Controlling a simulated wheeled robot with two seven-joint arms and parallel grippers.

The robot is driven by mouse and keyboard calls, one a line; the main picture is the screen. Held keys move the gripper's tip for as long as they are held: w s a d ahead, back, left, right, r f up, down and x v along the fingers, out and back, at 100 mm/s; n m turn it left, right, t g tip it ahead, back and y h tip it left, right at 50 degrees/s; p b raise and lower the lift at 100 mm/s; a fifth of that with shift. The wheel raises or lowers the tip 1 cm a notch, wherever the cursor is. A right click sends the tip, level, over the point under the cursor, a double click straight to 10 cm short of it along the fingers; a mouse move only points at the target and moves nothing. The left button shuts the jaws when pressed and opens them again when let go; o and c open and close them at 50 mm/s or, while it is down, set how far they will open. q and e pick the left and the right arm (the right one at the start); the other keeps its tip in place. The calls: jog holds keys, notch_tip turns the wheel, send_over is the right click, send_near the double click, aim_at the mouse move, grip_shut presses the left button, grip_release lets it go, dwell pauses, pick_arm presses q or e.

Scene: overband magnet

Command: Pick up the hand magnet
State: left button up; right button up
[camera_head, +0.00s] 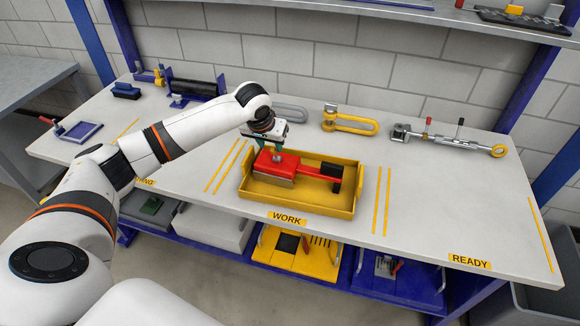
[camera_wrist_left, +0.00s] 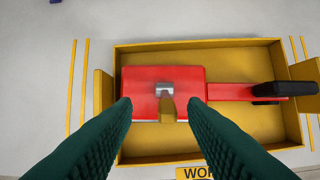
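The hand magnet (camera_head: 282,162) is a red block with a red bar and a black handle pointing right. It lies in a yellow tray (camera_head: 318,206) at the WORK mark. In the left wrist view the magnet (camera_wrist_left: 137,84) has a silver post with a yellowish tab (camera_wrist_left: 167,107) on top of its block. My left gripper (camera_head: 272,148) is over the red block. Its dark green fingers are apart, one on each side of the post, with a visible gap and nothing clamped between them. How far the fingertips are above the block is hard to tell. My right gripper is not in view.
A yellow shackle-like piece (camera_head: 350,123) and a grey tool with an eye end (camera_head: 447,138) lie behind the tray, near the wall. A blue holder (camera_head: 80,131) is at the far left. The bench is clear right of the tray around READY (camera_head: 469,261).

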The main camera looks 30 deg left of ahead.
aim_at(276, 153)
pick_arm(q)
jog(key=shift+d+p+x, duration=0.2)
jog(key=shift+p+x, duration=0.2)
jog(key=shift+x, duration=2.65)
grip_shut()
jog(key=shift+w+r, duration=0.1)
